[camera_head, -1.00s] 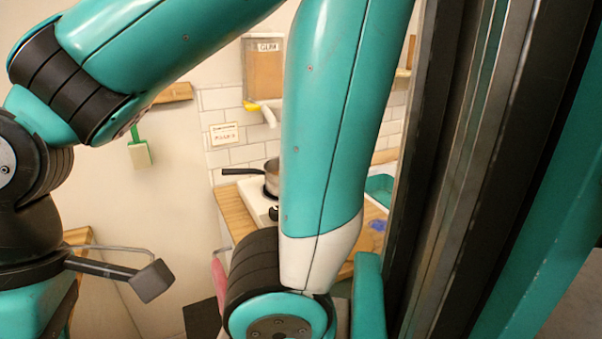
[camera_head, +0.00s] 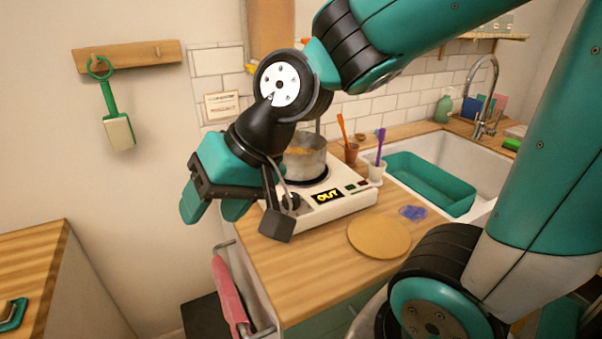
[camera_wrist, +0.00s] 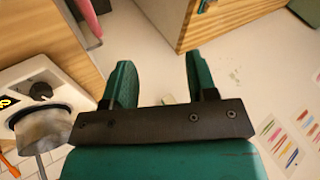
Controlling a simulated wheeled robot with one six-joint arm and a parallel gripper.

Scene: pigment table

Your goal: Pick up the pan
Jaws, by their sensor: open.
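The pan (camera_head: 306,158) is a grey metal pot with something orange-brown inside. It sits on the white hot plate (camera_head: 345,205) at the back of the wooden counter. Its handle is mostly hidden behind my arm in the head view. My gripper (camera_head: 212,212) is open and empty, in the air left of the hot plate and beyond the counter's left edge. In the wrist view the pan (camera_wrist: 42,128) shows at the lower left, outside the jaws. There my gripper (camera_wrist: 158,72) has its two green fingers spread over the floor.
A cork mat (camera_head: 379,237) and a blue blot lie on the counter. Cups with brushes stand right of the hot plate. A teal basin (camera_head: 428,182) is in the sink. A pink cloth (camera_head: 230,290) hangs on the counter's left rail. Open floor separates it from another wooden table (camera_head: 28,262).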

